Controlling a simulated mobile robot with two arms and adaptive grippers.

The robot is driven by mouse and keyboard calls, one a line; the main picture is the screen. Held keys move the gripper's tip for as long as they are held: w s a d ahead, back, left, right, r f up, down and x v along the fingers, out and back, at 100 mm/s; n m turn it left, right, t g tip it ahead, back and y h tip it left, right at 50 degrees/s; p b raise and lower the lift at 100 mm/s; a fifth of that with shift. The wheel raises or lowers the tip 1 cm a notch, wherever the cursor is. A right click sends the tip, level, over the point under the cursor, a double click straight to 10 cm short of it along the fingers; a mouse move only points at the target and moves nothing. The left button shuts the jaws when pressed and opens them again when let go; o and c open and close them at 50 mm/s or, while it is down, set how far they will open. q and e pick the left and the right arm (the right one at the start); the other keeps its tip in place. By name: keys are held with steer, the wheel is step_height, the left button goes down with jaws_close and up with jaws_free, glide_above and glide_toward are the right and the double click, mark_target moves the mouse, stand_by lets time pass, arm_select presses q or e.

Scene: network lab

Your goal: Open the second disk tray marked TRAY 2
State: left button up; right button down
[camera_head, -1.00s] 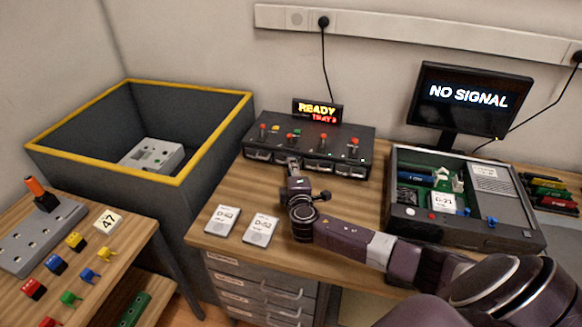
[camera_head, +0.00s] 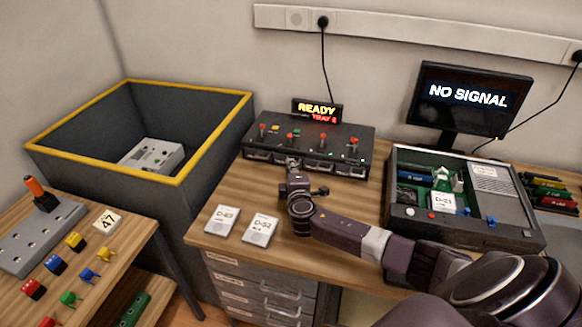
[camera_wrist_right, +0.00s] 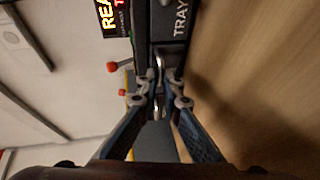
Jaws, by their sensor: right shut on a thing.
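The disk unit (camera_head: 335,140) is a dark box at the back of the desk with a row of trays along its front, each with a metal handle. My right gripper (camera_head: 291,163) is at its front, over the second tray from the left. In the right wrist view my right gripper (camera_wrist_right: 168,82) is shut on a metal tray handle (camera_wrist_right: 158,62), with the fingertips around it. A "TRAY" label (camera_wrist_right: 181,20) shows beside it; its number is cut off. The handle is mostly hidden by the gripper in the head view. My left gripper is out of view.
Two white drives (camera_head: 223,220) lie on the desk left of my arm. An open case (camera_head: 400,225) is at right, before a "NO SIGNAL" monitor (camera_head: 467,97). A yellow-rimmed bin (camera_head: 190,95) stands at left.

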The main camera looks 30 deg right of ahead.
steer(key=s+a, duration=0.3)
steer(key=s+a+p, duration=0.1)
steer(key=s+a, duration=0.2)
steer(key=a, duration=0.1)
steer(key=s+a+p, duration=0.1)
steer(key=s+a, duration=0.2)
steer(key=shift+a, duration=0.25)
steer(key=c, duration=2.1)
jaws_free()
steer(key=shift+w, duration=0.1)
steer(key=v, duration=1.2)
